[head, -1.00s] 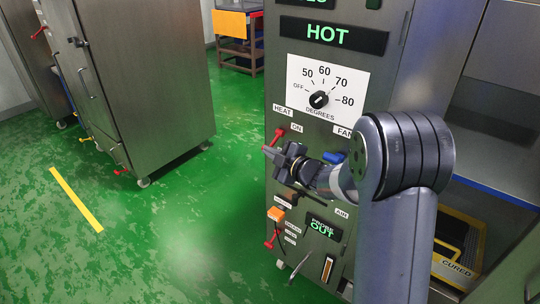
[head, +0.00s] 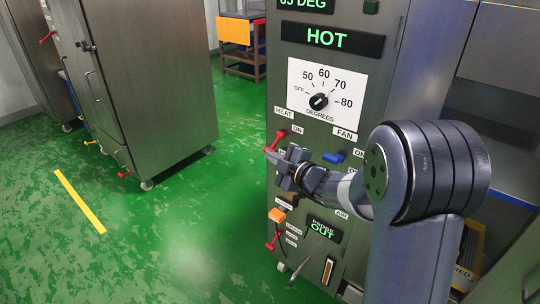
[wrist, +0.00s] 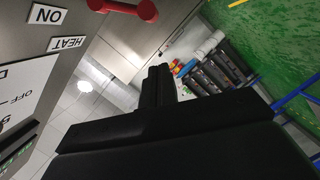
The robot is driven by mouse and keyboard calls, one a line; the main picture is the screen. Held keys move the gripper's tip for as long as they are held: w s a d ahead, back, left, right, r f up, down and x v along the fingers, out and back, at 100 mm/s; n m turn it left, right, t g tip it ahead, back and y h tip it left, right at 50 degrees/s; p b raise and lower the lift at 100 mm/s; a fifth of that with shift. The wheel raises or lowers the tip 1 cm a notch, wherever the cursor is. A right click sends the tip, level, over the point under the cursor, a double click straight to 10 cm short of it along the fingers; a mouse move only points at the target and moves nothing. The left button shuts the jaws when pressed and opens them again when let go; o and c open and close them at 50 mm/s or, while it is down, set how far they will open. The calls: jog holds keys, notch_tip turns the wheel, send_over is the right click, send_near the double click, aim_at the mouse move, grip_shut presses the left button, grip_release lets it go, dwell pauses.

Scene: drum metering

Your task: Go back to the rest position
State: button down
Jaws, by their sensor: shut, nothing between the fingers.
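My gripper (head: 271,155) is in front of the steel control panel (head: 290,70), near the red HEAT lever (head: 277,138) and left of the blue FAN lever (head: 334,158). Its fingers are shut with nothing between them. In the wrist view the closed fingers (wrist: 158,85) point at open space, and the red lever (wrist: 135,8) shows at the top, apart from them. My forearm hides part of the panel's lower right.
The panel holds a dial (head: 318,101), a HOT display (head: 327,39), an orange switch (head: 277,215) and a PROBE OUT display (head: 323,230). A steel cabinet (head: 140,90) stands at left. Green floor (head: 190,240) between them is clear.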

jog(key=v, duration=0.6)
jog(key=shift+s, duration=0.2)
